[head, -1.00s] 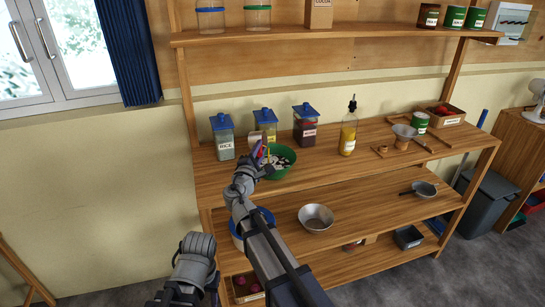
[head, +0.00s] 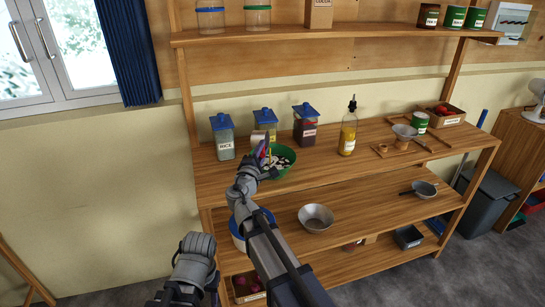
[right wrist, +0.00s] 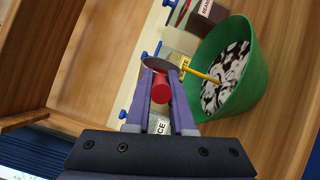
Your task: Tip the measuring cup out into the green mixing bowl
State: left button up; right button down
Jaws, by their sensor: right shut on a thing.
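The green mixing bowl (head: 283,174) stands on the worktop's left part and holds a black and white mix; it also shows in the right wrist view (right wrist: 244,92). A yellow stick (right wrist: 205,76) leans over its rim. My right gripper (head: 260,156), with purple fingers, is at the bowl's left side. In the right wrist view it (right wrist: 160,92) is shut on a red handle. A grey round shape beyond the handle looks like the measuring cup (right wrist: 161,66), near the bowl's rim. Its inside is hidden, so I cannot tell whether it holds anything. My left gripper is out of view.
Lidded jars, one labelled rice (head: 225,140) and one dark (head: 305,127), stand behind the bowl. An oil bottle (head: 348,134) stands to their right. A metal bowl (head: 316,217) sits on the lower shelf.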

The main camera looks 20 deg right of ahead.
jog(key=shift+s+d+m, duration=0.15)
jog(key=shift+d+m, duration=0.1)
jog(key=shift+m, duration=0.75)
jog(key=shift+s+d+m, duration=0.1)
jog(key=shift+d+m, duration=0.1)
jog(key=shift+m, duration=0.8)
dwell(0.9)
